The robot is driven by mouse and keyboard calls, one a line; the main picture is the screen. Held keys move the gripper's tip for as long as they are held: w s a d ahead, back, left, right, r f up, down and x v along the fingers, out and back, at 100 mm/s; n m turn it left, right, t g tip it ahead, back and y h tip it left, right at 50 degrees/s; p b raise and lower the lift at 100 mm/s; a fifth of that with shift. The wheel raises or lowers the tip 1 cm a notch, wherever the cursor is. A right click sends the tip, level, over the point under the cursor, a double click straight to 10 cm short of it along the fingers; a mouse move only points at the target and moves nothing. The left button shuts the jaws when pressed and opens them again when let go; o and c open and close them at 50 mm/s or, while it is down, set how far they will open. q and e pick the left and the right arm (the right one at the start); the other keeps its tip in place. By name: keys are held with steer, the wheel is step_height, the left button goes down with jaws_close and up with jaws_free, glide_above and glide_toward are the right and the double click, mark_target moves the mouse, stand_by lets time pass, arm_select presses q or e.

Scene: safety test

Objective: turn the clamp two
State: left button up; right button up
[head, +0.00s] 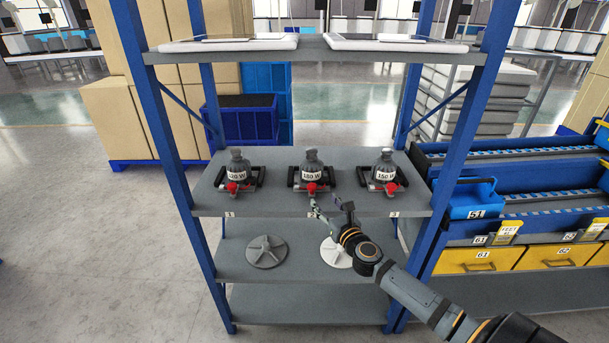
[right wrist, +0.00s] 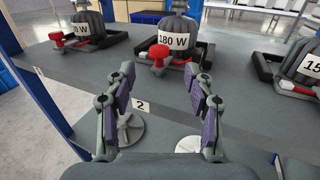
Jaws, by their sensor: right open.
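Clamp two is the middle unit (head: 310,164) on the shelf, a dark grey ribbed body marked 180 W in a black frame, with a red knob (head: 311,187) at its front. In the right wrist view, the red knob (right wrist: 159,52) shows just beyond the fingertips, below the 180 W label (right wrist: 173,40). The number 2 tag (right wrist: 140,105) is on the shelf edge. My right gripper (head: 332,205) is open and empty, in front of the shelf edge and below the knob; its fingers (right wrist: 162,80) stand apart, not touching the clamp. My left gripper is not in view.
Similar clamp units stand left (head: 238,170) and right (head: 384,170) on the same shelf (head: 350,204). A blue post (head: 178,180) bounds the left side. Blue bins (head: 470,198) stand at right.

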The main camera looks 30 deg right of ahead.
mark_target(314, 188)
steer(key=w, duration=0.3)
steer(key=w+d+p, duration=0.1)
steer(key=w, duration=0.6)
steer(key=shift+w+d+f, duration=0.2)
steer(key=shift+w+d, duration=0.05)
steer(key=shift+d, duration=0.05)
jaws_close()
